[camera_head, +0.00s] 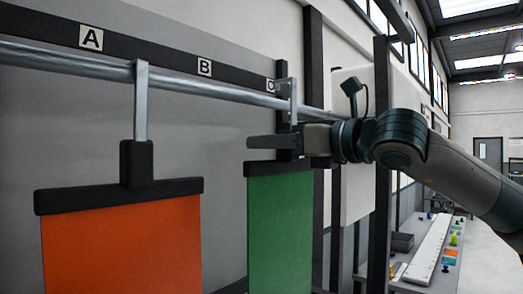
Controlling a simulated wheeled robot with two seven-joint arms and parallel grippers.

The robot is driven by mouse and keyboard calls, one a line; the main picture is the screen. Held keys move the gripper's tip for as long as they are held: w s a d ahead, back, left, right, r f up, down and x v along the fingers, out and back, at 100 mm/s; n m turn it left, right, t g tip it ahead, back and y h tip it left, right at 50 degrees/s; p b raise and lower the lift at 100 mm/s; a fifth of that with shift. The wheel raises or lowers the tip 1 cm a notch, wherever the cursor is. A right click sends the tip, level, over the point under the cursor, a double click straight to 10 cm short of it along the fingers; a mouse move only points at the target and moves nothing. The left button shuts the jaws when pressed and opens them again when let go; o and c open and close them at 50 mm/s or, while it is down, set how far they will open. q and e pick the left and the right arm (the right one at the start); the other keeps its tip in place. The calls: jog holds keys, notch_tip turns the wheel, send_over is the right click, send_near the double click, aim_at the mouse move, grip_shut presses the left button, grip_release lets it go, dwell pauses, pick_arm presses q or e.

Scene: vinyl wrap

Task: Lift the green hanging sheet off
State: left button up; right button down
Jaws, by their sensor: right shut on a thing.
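The green hanging sheet (280,228) hangs at the centre of the head view, below a dark top bar (262,169). My right gripper (274,144) comes in from the right, level with the dark block between hook and bar. It is shut on the green sheet's hanger; the fingers partly hide the block. The sheet hangs upright. My left gripper is not in view.
An orange sheet (125,250) hangs from the same rail at left, under a dark holder (136,163). Labels A (91,37) and B (204,68) are on the wall strip. A workbench (488,260) with small coloured items stands at lower right.

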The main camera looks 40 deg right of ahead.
jog(key=shift+s+d+b, duration=0.2)
jog(key=shift+s+b, duration=1.25)
jog(key=shift+s, duration=0.8)
jog(key=s+b, duration=0.2)
jog(key=s, duration=0.2)
jog(key=shift+s+d, duration=0.15)
jog(key=shift+s, duration=0.1)
